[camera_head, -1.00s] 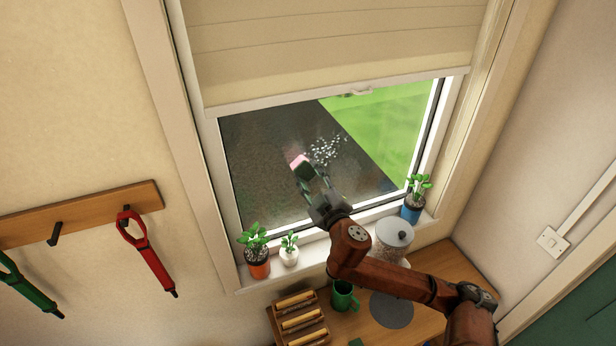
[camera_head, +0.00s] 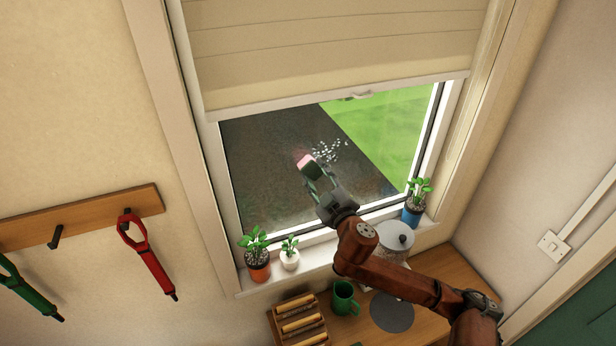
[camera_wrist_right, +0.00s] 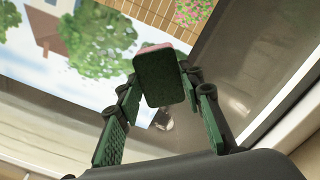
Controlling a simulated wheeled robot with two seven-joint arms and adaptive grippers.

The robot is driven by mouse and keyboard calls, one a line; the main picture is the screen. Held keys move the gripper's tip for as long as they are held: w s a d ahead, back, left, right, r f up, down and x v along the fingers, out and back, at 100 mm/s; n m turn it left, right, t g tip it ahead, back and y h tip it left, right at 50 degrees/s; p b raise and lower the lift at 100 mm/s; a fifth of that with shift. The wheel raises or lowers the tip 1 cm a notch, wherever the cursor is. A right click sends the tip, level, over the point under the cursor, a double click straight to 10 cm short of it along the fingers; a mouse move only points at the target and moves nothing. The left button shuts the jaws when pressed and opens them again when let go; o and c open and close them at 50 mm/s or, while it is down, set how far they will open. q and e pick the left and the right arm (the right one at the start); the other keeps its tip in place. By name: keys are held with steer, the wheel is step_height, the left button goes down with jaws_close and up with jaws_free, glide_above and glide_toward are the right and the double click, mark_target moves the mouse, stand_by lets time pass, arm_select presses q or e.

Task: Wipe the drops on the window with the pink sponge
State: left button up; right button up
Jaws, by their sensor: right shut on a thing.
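The pink sponge (camera_head: 305,160) has a dark green face and sits at the window pane (camera_head: 270,170) in the head view. My right gripper (camera_head: 313,178) is shut on it. In the right wrist view the sponge (camera_wrist_right: 163,78) is held between the green fingers, its dark side toward the camera and a pink edge on top. A patch of white drops (camera_head: 330,151) lies on the glass just right of the sponge. I cannot tell whether the sponge touches the glass. My left gripper is not in view.
A blind (camera_head: 335,50) covers the upper window. On the sill stand an orange-potted plant (camera_head: 258,268), a white-potted plant (camera_head: 290,257) and a blue-potted plant (camera_head: 413,210).

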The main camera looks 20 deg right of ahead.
mark_target(306, 169)
steer(key=shift+s+d, duration=0.1)
steer(key=shift+d, duration=2.7)
steer(key=shift+s+d+p, duration=0.15)
steer(key=shift+d+p, duration=0.2)
steer(key=shift+d, duration=1.5)
steer(key=shift+s+d+p, duration=0.1)
steer(key=shift+d+p, duration=0.2)
steer(key=shift+d, duration=1.5)
steer(key=shift+r+p, duration=1.05)
steer(key=shift+w+a+f+p, duration=0.15)
steer(key=shift+a+p, duration=0.6)
steer(key=shift+a, duration=2)
steer(key=shift+w+a+p, duration=0.15)
steer(key=shift+a+p, duration=0.45)
steer(key=shift+a, duration=1.9)
steer(key=shift+w+a+p, duration=0.15)
steer(key=shift+a+p, duration=0.4)
steer(key=shift+a, duration=1.9)
steer(key=shift+r+p, duration=1.05)
steer(key=shift+r, duration=0.05)
steer(key=shift+s+d+f, duration=0.1)
steer(key=shift+s+d, duration=0.05)
steer(key=shift+d, duration=0.85)
steer(key=shift+s+d+f, duration=0.1)
steer(key=shift+d, duration=0.85)
steer(key=shift+s+d, duration=0.2)
steer(key=shift+d, duration=5.55)
